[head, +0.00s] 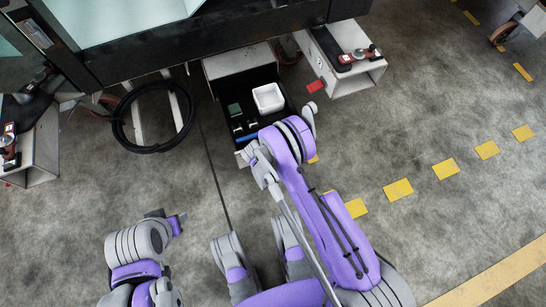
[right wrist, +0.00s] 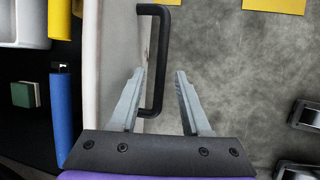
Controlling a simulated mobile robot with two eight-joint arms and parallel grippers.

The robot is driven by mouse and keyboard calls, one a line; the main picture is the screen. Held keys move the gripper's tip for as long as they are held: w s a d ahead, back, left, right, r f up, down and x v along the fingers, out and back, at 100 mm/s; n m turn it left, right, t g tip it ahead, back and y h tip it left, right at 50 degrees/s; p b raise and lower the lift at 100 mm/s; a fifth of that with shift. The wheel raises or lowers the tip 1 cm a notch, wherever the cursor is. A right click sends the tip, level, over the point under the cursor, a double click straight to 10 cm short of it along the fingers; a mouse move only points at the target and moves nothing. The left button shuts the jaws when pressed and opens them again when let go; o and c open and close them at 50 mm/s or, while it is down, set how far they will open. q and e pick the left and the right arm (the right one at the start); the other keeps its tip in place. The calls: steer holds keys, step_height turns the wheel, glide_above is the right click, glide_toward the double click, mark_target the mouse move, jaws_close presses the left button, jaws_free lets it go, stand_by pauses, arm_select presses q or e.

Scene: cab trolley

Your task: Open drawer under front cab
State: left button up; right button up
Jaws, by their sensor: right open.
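The drawer (head: 226,97) under the front cab is pulled out, and its dark inside shows in the head view. Its whitish front panel (right wrist: 112,60) and black bar handle (right wrist: 158,60) show in the right wrist view. My right gripper (right wrist: 159,75) is open at the handle. The handle bar lies between the two fingers, with the left finger on the panel side; contact is unclear. In the head view my right arm hides part of the drawer front. My left gripper (head: 178,222) is low at the left, away from the drawer; its jaw opening is unclear.
The drawer holds a white bin (head: 268,98), a green block (head: 235,110) and a blue item (head: 246,138). A black coiled hose (head: 122,125) hangs left of it. A white side box (head: 345,80) stands right.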

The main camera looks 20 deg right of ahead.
steer(key=p+v, duration=0.2)
steer(key=v, duration=0.8)
steer(key=shift+r, duration=0.2)
steer(key=shift+a, duration=0.1)
